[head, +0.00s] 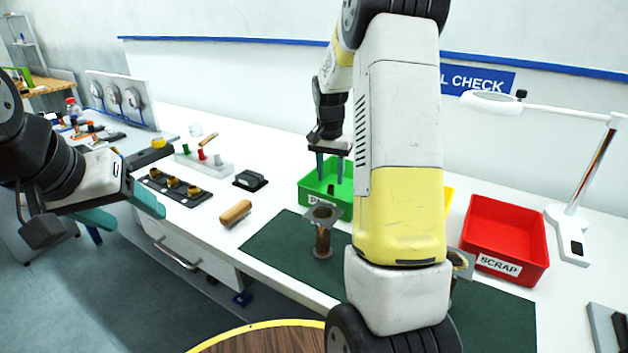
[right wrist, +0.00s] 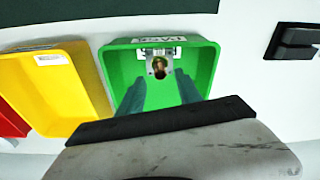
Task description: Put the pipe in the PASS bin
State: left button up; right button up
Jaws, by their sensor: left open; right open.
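The green PASS bin (head: 313,198) stands on the table behind the dark mat, and it also shows in the right wrist view (right wrist: 203,68). In that view a pipe's square grey flange (right wrist: 158,68) shows inside the bin by its labelled wall. In the head view only a small brown bit shows in the bin. My right gripper (head: 333,178) points down over the bin, open and empty, its fingers apart from the flange. Another flanged pipe (head: 322,238) stands upright on the mat. My left gripper (head: 125,210) is open and empty at the table's left edge.
A yellow bin (right wrist: 65,85) and the red SCRAP bin (head: 505,238) stand right of the green one. Another square flange (head: 460,262) is partly hidden behind my right arm. A magnifier lamp (head: 580,200) stands far right.

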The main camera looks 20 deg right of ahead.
jog(key=s+a+r+n+t+y, duration=0.1)
jog(key=s+a+r+n, duration=0.1)
jog(key=s+a+r, duration=0.4)
jog(key=s+a+r+n+t+y, duration=0.1)
jog(key=s+a+r+n+t, duration=0.1)
jog(key=s+r, duration=0.7)
jog(key=s+a+n+t+y, duration=0.1)
jog(key=s+a+n, duration=0.3)
jog(key=s, duration=0.8)
jog(key=shift+s+a+r+t, duration=0.25)
jog(key=shift+a+t, duration=0.25)
jog(key=shift+a, duration=0.15)
